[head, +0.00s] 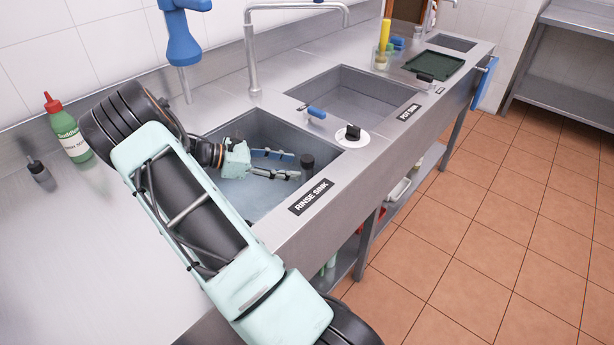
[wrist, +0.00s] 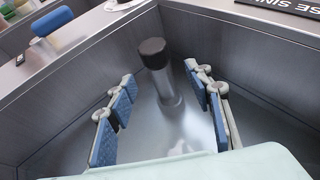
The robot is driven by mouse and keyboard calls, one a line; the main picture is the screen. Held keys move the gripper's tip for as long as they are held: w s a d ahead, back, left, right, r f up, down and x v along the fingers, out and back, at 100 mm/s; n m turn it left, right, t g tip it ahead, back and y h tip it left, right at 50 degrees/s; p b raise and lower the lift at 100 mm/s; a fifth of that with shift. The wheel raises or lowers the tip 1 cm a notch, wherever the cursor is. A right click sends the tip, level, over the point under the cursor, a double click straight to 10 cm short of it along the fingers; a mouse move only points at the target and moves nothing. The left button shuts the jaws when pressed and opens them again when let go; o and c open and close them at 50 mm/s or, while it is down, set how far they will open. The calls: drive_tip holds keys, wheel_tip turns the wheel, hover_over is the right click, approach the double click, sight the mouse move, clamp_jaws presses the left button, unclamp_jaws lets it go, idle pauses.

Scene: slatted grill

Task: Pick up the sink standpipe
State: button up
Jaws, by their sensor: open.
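The sink standpipe is a short upright metal tube with a dark cap (head: 307,161). It stands in the rinse sink (head: 250,200), near its right corner in the head view. In the wrist view the standpipe (wrist: 160,75) stands ahead of my fingertips, in line with the gap between them. My gripper (head: 285,165) reaches into the sink with its fingers pointing at the standpipe, open and empty. The wrist view shows the two blue-padded fingers (wrist: 158,98) spread on either side of the gap. The fingers do not appear to touch the standpipe.
Sink walls rise close behind the standpipe. A blue-handled item (head: 316,112) and a white disc with a black knob (head: 351,136) lie on the rim. The pot sink (head: 350,95) adjoins. A tall faucet (head: 252,60) and a green bottle (head: 70,130) stand behind.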

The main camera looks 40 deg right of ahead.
sight(308, 169)
drive_tip(key=x, duration=0.6)
drive_tip(key=shift+d+f, duration=0.25)
drive_tip(key=shift+f, duration=0.05)
drive_tip(key=shift+c, duration=0.2)
clamp_jaws()
